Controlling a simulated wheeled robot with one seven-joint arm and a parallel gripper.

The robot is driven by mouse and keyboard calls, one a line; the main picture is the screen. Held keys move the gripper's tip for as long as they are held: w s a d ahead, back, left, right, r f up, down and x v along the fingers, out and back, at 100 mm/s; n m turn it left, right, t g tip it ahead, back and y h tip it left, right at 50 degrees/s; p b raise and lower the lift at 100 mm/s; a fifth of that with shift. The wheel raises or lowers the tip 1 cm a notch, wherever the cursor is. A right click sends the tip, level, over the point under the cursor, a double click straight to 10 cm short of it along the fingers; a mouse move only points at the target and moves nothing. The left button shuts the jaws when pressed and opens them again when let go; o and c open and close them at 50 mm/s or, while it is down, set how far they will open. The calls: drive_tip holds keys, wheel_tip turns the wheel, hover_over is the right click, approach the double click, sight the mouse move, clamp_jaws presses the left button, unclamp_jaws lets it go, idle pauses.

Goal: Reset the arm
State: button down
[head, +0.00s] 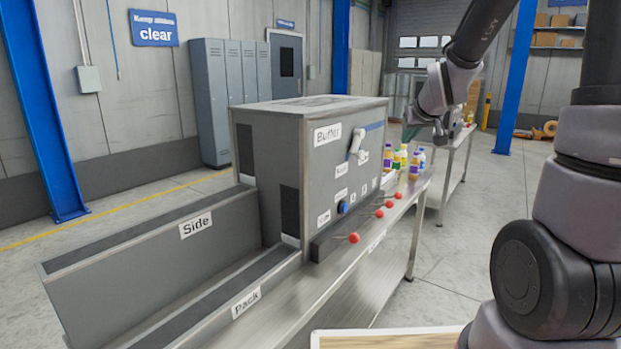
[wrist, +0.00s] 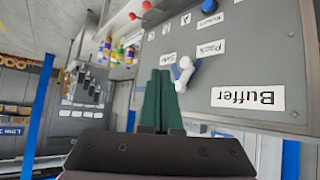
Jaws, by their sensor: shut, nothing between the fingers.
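My arm reaches in from the right in the head view, raised and bent over the right end of the grey machine. My gripper (head: 411,132) is small and partly dark there, near the machine's right end. In the wrist view its green fingers (wrist: 159,85) are together with nothing between them. The fingers point toward the machine's front panel, which appears upside down. A white selector handle (wrist: 184,72) shows just right of the fingertips; whether they touch it I cannot tell. The handle also shows in the head view (head: 356,142).
The grey case packer (head: 270,160) has Buffer, Side and Pack labels. Red knobs (head: 354,238) stick out along its front, with a blue button (head: 343,207) above. Several coloured bottles (head: 414,164) stand at its right end. A blue post (head: 515,80) rises behind; open floor lies right.

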drive_tip(key=s+r+m+g, duration=0.1)
drive_tip(key=s+r, duration=0.2)
drive_tip(key=s, duration=0.6)
drive_tip(key=s+a+r+m+g+y, duration=0.1)
drive_tip(key=s+r+m, duration=0.1)
drive_tip(key=s, duration=0.7)
drive_tip(key=s+r+m, duration=0.2)
drive_tip(key=s+r, duration=0.2)
drive_tip(key=s, duration=0.4)
drive_tip(key=shift+s+a+r+g+y, duration=0.3)
drive_tip(key=shift+s+g, duration=0.1)
idle(0.3)
